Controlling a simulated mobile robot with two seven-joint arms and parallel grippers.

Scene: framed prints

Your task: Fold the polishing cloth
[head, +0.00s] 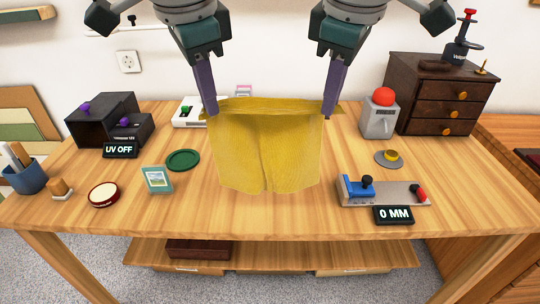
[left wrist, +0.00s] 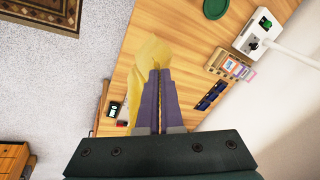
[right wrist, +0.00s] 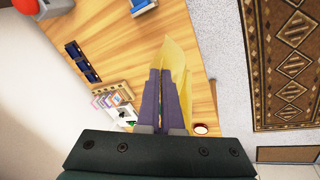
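The yellow polishing cloth (head: 268,155) hangs between my two grippers in the head view, its top edge stretched sideways and its lower part draped down in front of the wooden table. My left gripper (head: 211,112) is shut on its upper left corner. My right gripper (head: 328,114) is shut on its upper right corner. In the left wrist view the cloth (left wrist: 150,55) shows between and beyond the purple fingers. In the right wrist view the cloth (right wrist: 178,65) shows the same way. I cannot tell whether its lower edge touches the table.
On the table's left are a black box (head: 95,118), a green disc (head: 183,160), a small framed picture (head: 157,179) and a red-white round tin (head: 104,194). On the right are a blue-handled gauge (head: 362,188), a grey device with red dome (head: 380,115) and a drawer cabinet (head: 440,95).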

